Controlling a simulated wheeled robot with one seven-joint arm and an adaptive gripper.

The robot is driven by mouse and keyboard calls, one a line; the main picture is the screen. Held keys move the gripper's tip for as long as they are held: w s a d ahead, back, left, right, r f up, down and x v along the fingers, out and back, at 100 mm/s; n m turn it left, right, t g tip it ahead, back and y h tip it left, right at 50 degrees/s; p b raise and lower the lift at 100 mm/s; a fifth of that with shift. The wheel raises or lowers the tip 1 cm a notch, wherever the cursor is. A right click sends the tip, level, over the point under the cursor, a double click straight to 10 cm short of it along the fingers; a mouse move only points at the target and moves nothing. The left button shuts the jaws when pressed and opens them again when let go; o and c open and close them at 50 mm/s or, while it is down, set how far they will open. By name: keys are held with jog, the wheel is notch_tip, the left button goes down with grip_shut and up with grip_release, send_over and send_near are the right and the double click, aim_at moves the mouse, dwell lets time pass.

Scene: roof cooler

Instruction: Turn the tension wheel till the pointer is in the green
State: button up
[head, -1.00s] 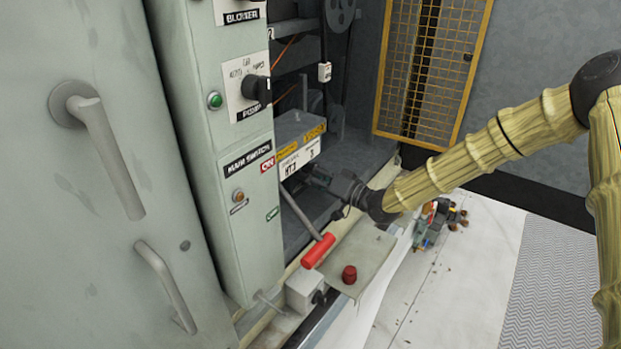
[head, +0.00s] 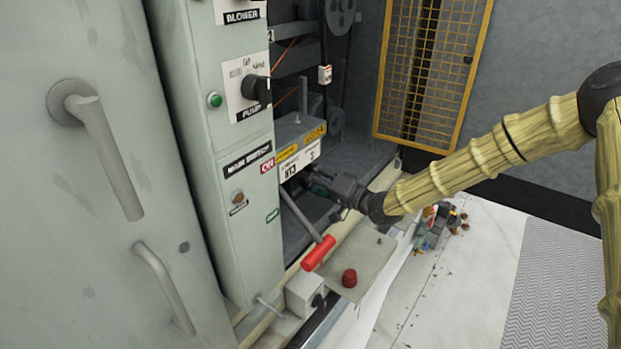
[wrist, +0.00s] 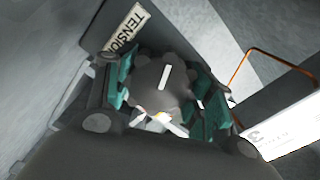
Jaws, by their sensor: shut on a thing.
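The tension wheel (wrist: 160,82) is a dark grey knob with lobes and a white mark on its face. It fills the middle of the wrist view, beside a TENSION label (wrist: 126,28). My gripper (wrist: 162,100) has its green-padded fingers on either side of the wheel, shut on it. In the head view my gripper (head: 322,185) reaches into the cabinet bay under the grey motor box. The wheel is hidden there. I cannot make out a pointer or a green zone in either view.
A red-handled lever (head: 318,253) stands just in front of my gripper. A red knob (head: 349,278) sits on the ledge. The switch column (head: 235,190) is close on the left. A yellow mesh guard (head: 430,75) leans behind. Loose tools (head: 436,228) lie on the floor at right.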

jog(key=o, duration=1.1)
jog(key=shift+d, duration=0.1)
jog(key=shift+c, duration=0.2)
jog(key=v, duration=1.2)
